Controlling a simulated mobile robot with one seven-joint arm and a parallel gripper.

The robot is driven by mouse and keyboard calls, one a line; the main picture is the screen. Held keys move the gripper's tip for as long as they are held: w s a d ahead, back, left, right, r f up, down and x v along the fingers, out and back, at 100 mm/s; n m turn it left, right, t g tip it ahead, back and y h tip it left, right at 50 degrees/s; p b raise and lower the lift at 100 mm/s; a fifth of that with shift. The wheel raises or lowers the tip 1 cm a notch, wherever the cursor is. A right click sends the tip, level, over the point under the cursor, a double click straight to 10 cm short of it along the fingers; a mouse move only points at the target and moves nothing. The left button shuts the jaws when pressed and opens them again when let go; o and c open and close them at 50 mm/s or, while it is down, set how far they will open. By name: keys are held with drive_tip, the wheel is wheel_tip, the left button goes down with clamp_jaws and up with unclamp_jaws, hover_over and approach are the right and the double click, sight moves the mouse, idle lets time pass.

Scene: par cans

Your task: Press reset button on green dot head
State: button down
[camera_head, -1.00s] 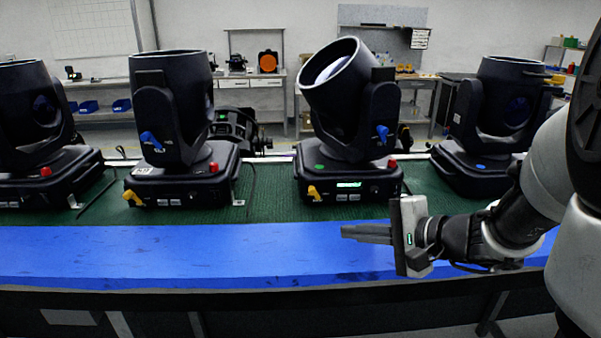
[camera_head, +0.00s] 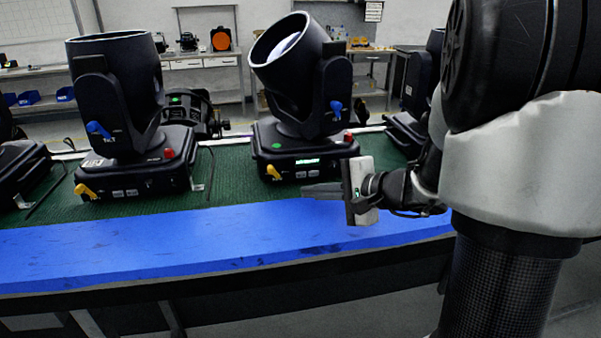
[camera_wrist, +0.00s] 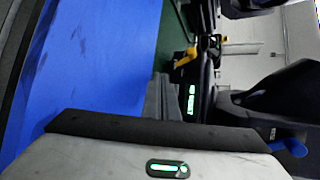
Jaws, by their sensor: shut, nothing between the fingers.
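The green dot head (camera_head: 290,80) is a black moving light with a tilted barrel, standing on the bench. Its base has a green dot (camera_head: 277,146), a lit green display (camera_head: 307,161), a yellow lever (camera_head: 273,172) and a red button (camera_head: 348,137) at the top right corner. My gripper (camera_head: 306,190) is shut and empty, pointing left in front of the base, below the button's level and apart from it. In the wrist view, my fingers (camera_wrist: 158,95) are beside the lit display (camera_wrist: 192,100); the yellow lever (camera_wrist: 187,57) shows further off. The red button is not visible there.
Another moving light (camera_head: 120,90) with its own red button (camera_head: 169,154) stands to the left. A further light (camera_head: 415,100) is partly hidden behind my arm. The blue front strip (camera_head: 150,245) of the bench is clear. A black cable (camera_head: 208,170) lies between the two lights.

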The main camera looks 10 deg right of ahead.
sight(292, 180)
drive_tip(key=shift+w+f, duration=0.1)
drive_tip(key=shift+w, duration=1)
drive_tip(key=shift+w+b, duration=0.35)
drive_tip(key=shift+w, duration=0.35)
drive_tip(key=shift+w, duration=0.1)
idle(0.6)
drive_tip(key=shift+w+b, duration=0.3)
drive_tip(key=shift+b, duration=0.05)
drive_tip(key=shift+w, duration=0.35)
idle(0.5)
drive_tip(key=shift+s+b, duration=0.15)
drive_tip(key=shift+b, duration=0.15)
drive_tip(key=shift+s+b, duration=0.3)
drive_tip(key=shift+s, duration=0.3)
